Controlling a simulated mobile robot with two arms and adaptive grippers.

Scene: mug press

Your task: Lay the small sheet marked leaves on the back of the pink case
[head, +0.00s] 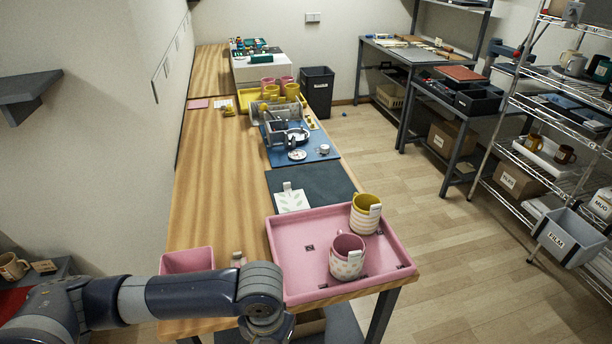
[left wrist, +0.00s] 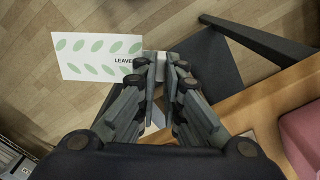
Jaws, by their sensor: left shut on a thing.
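The small sheet marked LEAVES (left wrist: 98,57), white with green leaf prints, hangs out from my left gripper (left wrist: 160,70) in the left wrist view. The gripper is shut on its white tab, over the floor beyond the table edge. In the head view my left gripper is hidden or below the frame. Another leaf-printed sheet (head: 291,202) lies on the dark mat. I cannot tell which pink thing is the case: a pink box (head: 186,259) stands partly behind my left arm, and a flat pink piece (head: 197,104) lies far up the table. My right gripper is not in view.
A pink tray (head: 290,281) holds a yellow mug (head: 362,216) and a pink patterned mug (head: 347,262). A dark mat (head: 318,183) and a blue mat (head: 320,150) with a press lie behind it. The table's left strip (head: 215,190) is clear.

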